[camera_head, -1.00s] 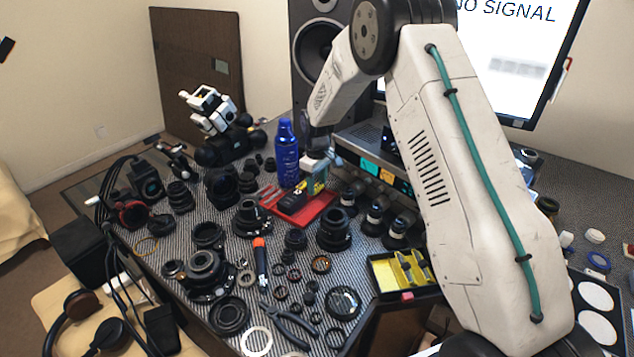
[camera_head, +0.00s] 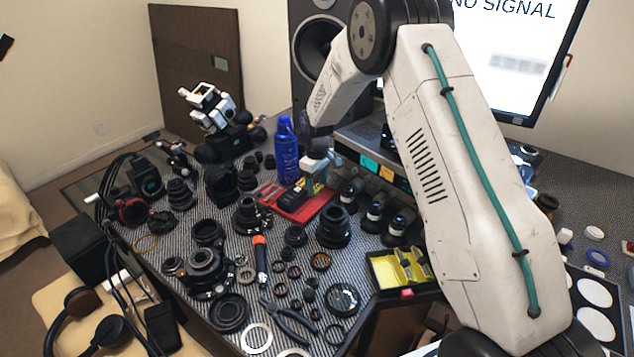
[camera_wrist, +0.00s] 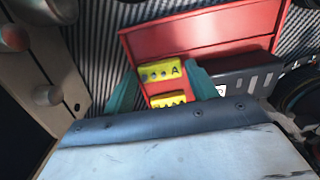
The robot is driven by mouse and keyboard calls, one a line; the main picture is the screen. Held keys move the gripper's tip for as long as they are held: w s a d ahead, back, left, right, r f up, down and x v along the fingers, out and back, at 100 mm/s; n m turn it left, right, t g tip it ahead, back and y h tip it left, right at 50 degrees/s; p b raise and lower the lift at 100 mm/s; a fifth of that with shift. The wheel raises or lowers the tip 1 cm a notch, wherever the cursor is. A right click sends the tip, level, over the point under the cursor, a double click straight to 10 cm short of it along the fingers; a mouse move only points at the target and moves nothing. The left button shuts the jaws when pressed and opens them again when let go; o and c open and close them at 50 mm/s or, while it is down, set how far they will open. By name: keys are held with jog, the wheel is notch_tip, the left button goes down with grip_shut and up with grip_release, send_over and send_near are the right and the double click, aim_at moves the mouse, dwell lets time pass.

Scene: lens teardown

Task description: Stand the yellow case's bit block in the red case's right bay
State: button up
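The red case (camera_head: 322,208) lies open on the mat; its red floor and rim also show in the wrist view (camera_wrist: 205,35). My gripper (camera_head: 315,186) is over the case, with its teal fingers pointing down. In the wrist view, the fingers (camera_wrist: 162,75) stand on both sides of a small block with a yellow face marked "A" (camera_wrist: 160,72). I cannot tell whether they press on it. A second yellow face (camera_wrist: 168,100) shows just below, partly hidden by my gripper. The yellow case (camera_head: 388,272) stands open at the table's front edge, with a yellow interior.
A black slotted piece (camera_wrist: 240,78) lies in the red case beside the right finger. A blue bottle (camera_head: 287,150) stands behind the case. A console with knobs (camera_wrist: 48,95) is close on the left in the wrist view. Lenses (camera_head: 335,228) and rings crowd the mat in front.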

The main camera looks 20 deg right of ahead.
aim_at(317, 185)
notch_tip(317, 185, up, 13)
jog(key=s+r+m, duration=0.1)
jog(key=s+r, duration=0.7)
jog(key=r, duration=0.2)
jog(key=s+d+r+m, duration=0.1)
jog(key=s+r, duration=0.3)
jog(key=s, duration=0.3)
jog(key=s+r+m, duration=0.1)
jog(key=s+r, duration=0.3)
jog(key=s, duration=0.3)
jog(key=s+m+t, duration=0.1)
jog(key=s+m, duration=0.3)
jog(key=s, duration=2.1)
jog(key=shift+d+f, duration=0.25)
jog(key=shift+d, duration=0.15)
